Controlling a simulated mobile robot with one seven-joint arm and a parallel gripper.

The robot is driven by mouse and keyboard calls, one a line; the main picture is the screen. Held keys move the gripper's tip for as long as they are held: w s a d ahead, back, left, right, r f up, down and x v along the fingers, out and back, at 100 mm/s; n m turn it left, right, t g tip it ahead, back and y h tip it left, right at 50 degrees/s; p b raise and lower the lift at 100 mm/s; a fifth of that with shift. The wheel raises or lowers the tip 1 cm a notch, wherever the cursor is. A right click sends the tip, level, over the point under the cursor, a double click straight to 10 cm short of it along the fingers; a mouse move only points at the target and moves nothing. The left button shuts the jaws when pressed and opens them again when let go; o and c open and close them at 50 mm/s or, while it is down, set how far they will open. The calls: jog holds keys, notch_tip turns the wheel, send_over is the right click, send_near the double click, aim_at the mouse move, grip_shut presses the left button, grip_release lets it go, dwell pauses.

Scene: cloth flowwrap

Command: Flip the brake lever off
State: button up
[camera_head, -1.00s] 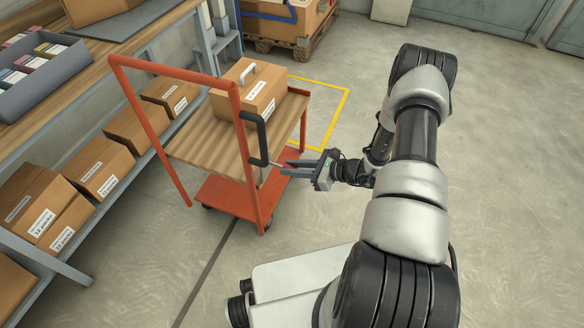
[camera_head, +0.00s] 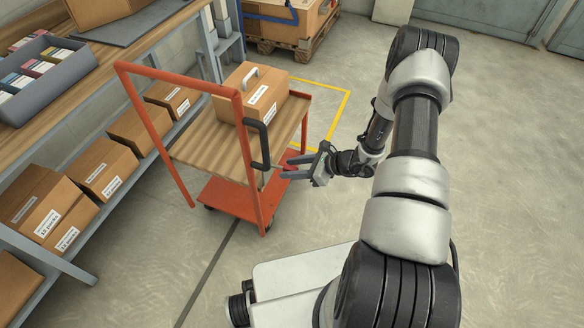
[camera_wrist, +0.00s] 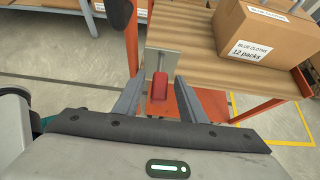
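The brake lever shows in the wrist view as a red grip (camera_wrist: 159,86) in front of a light grey plate. It is on the orange cart (camera_head: 262,190), near the black handle (camera_head: 259,146). My gripper (camera_wrist: 160,80) is open, with one finger on each side of the red grip and a visible gap to each. Whether a finger touches it lower down is not clear. In the head view my gripper (camera_head: 287,167) is just right of the cart's near upright, and a small red part shows between its fingers.
A cardboard box (camera_head: 253,95) labelled blue cloths sits on the cart's wooden deck (camera_head: 205,140). A shelf with several boxes (camera_head: 102,168) stands left of the cart. A yellow floor outline (camera_head: 345,105) lies behind it. The floor to the right is clear.

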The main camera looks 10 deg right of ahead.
jog(key=p+v, duration=0.2)
jog(key=v, duration=1.5)
jog(key=shift+d+r+p, duration=0.15)
jog(key=shift+r+p, duration=0.05)
jog(key=shift+p, duration=0.1)
jog(key=s+a+r+n+g+h, duration=0.1)
jog(key=a+r+n+g, duration=0.1)
jog(key=a+r+n, duration=0.45)
jog(key=s+a+r+n+g+h, duration=0.1)
jog(key=r+n, duration=0.3)
jog(key=r, duration=0.6)
jog(key=s+a+r+n+g+h, duration=0.1)
jog(key=a+r+n+g, duration=0.1)
jog(key=a+r+n, duration=0.45)
jog(key=s+d+r+n+t+h, duration=0.1)
jog(key=s+r+n+t+h, duration=0.45)
jog(key=s+r, duration=0.8)
notch_tip(320, 180, up, 18)
jog(key=n+g+p, duration=0.1)
jog(key=n+p, duration=0.1)
jog(key=p, duration=1.5)
jog(key=shift+w+d+r+n+g+h+p, duration=0.2)
jog(key=shift+w+n+g+h+p, duration=0.05)
jog(key=shift+n+g+h+p, duration=0.1)
